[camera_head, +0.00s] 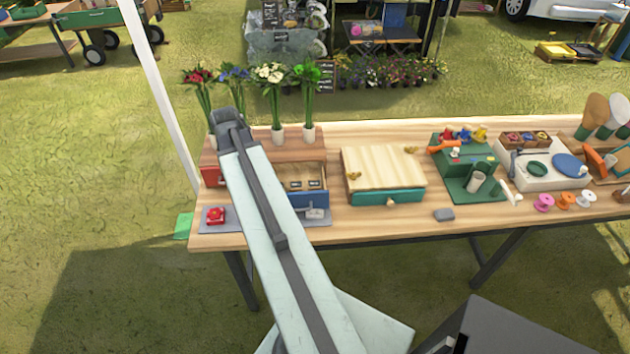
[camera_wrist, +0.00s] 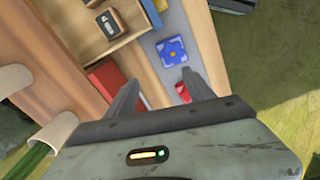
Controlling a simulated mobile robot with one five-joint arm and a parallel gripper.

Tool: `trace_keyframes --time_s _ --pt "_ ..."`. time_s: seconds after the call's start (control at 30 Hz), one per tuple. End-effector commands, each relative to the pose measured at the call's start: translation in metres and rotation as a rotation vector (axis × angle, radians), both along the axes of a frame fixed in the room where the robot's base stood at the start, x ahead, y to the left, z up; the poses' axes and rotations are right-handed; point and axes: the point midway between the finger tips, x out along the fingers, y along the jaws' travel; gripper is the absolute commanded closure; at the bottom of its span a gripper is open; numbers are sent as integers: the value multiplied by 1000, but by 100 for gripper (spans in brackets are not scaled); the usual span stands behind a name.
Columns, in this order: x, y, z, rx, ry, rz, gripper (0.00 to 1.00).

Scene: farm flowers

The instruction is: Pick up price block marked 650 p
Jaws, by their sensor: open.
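Two small blocks with dark faces lie in an open wooden drawer (camera_head: 303,172) with a blue front, left of the table's middle. They are the left block (camera_head: 294,186) and the right block (camera_head: 314,184). I cannot read a price on either one. In the wrist view, one block (camera_wrist: 109,23) shows clearly in the drawer, and part of another shows at the top edge. My gripper (camera_wrist: 160,78) is open and empty, its fingers pointing toward the grey mat below the drawer. The block lies beyond and left of the fingers. In the head view my arm hides the fingers.
A red drawer (camera_head: 212,175) stands left of the blue one. A red item (camera_head: 216,215) lies on the grey mat, and a blue item (camera_wrist: 172,50) lies there too. Flower vases (camera_head: 278,134) stand behind. A wooden box (camera_head: 384,171) stands to the right.

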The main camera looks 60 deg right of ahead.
Motion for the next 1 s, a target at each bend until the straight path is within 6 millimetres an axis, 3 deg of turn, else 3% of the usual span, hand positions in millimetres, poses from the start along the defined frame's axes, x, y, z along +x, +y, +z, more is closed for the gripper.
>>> trace_keyframes --time_s 0.03,0.1,0.2,0.3,0.47,0.77,1.0 --pt "-24 -40 9 1 4 24 38" --pt "-57 -81 13 2 9 84 38" --pt "-102 -126 11 6 15 155 38" --pt "-136 -154 10 10 19 207 38" --pt "-155 -168 10 13 21 245 38" --pt "-155 -167 -18 12 22 247 38" --pt "-155 -168 -25 12 21 246 38"
